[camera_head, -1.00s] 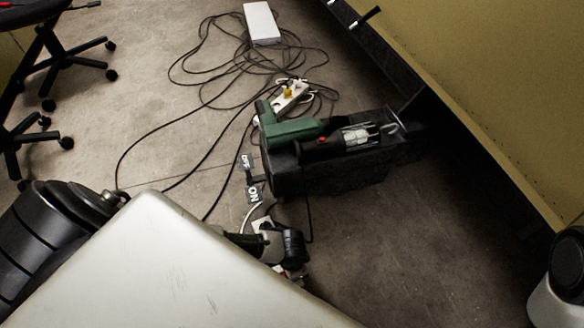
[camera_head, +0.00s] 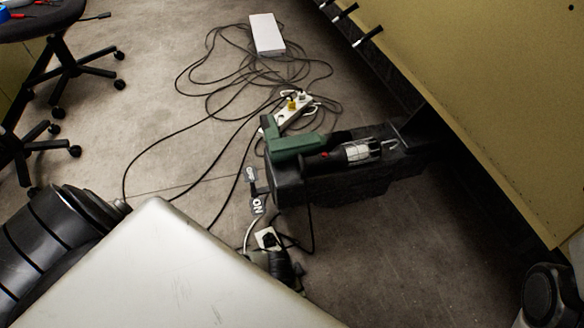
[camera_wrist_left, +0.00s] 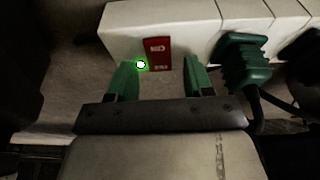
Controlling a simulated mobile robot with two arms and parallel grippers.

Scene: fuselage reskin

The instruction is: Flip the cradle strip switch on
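In the left wrist view, a white power strip (camera_wrist_left: 190,24) lies across the top with a red rocker switch (camera_wrist_left: 157,54) on its face. My left gripper (camera_wrist_left: 165,82) is open, its two green fingertips apart below and to either side of the switch. A glowing green-white dot (camera_wrist_left: 141,64) shows at the switch's left edge. In the head view, a white end of the strip (camera_head: 265,237) shows beside my left gripper, which is largely hidden there by my own pale body. I cannot tell whether the fingertips touch the strip. My right gripper is not in view.
A green plug (camera_wrist_left: 243,60) sits in the strip right of the switch. A black box (camera_head: 330,183) carrying a green tool (camera_head: 292,143) stands close by, with an ON tag (camera_head: 257,206) beside it. Another strip (camera_head: 295,108) and loose cables lie behind. A yellowish panel (camera_head: 490,90) borders the right.

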